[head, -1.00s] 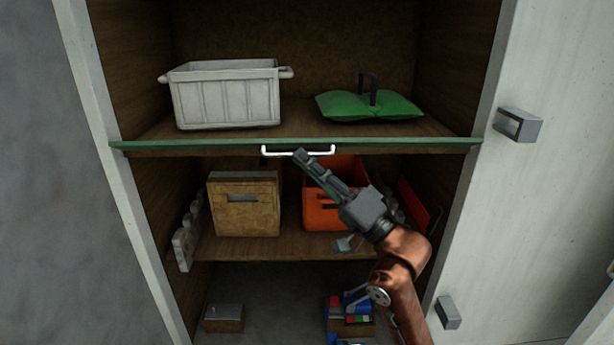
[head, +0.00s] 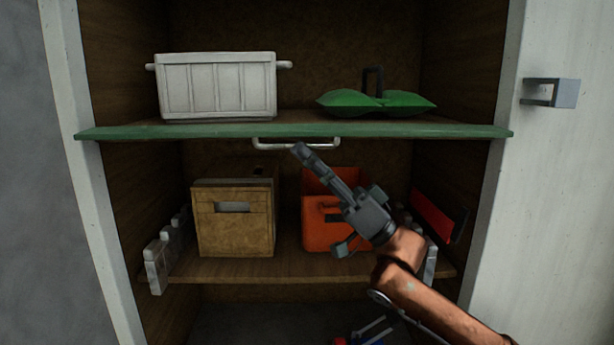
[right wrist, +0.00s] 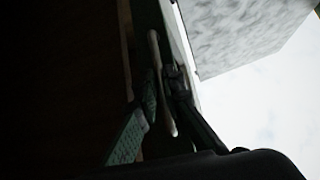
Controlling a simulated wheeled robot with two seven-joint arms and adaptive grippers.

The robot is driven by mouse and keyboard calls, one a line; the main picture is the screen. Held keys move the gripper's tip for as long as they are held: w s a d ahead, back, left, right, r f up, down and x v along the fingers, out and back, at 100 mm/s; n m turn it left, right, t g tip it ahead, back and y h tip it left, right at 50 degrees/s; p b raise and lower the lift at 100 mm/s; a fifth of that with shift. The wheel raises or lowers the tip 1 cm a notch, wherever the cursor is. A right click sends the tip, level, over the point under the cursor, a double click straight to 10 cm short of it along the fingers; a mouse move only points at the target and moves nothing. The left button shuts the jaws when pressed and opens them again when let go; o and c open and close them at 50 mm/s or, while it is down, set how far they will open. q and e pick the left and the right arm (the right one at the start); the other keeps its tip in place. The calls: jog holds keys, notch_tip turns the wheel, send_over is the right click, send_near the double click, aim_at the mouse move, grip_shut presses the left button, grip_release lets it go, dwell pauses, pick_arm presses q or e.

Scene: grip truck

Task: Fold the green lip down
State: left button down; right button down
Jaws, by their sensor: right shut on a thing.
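The green lip (head: 220,131) runs across the cabinet's front as a long, narrow band at the upper shelf's edge. A pale bar handle (head: 268,146) hangs just under its middle. My right gripper (head: 299,151) reaches up from the lower right and is shut on this handle. Its fingertips cover part of the bar. In the dark right wrist view the pale handle (right wrist: 153,50) runs down between the finger parts; the exact contact is hard to see. My left gripper is not in view.
On the upper shelf stand a white bin (head: 216,85) and a green cushion-like bag (head: 408,102) with a dark handle. Below are a tan box (head: 234,236) and an orange bin (head: 322,238) behind my right arm. An open white door (head: 565,200) borders the right.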

jog(key=shift+w+f+n+g+h+p, duration=0.15)
jog(key=shift+w+n+g+p, duration=0.35)
jog(key=shift+n+g, duration=1.4)
jog(key=shift+w+f+n+g+h+p, duration=0.2)
jog(key=shift+n+g+p, duration=0.5)
jog(key=shift+n+g, duration=1.25)
jog(key=shift+w+f+n+g+h+p, duration=0.15)
jog(key=shift+w+n+g+p, duration=0.35)
jog(key=shift+n+g, duration=1.4)
jog(key=shift+s+n, duration=0.15)
jog(key=shift+n, duration=0.1)
jog(key=c, duration=2)
grip_release()
jog(key=shift+c, duration=0.2)
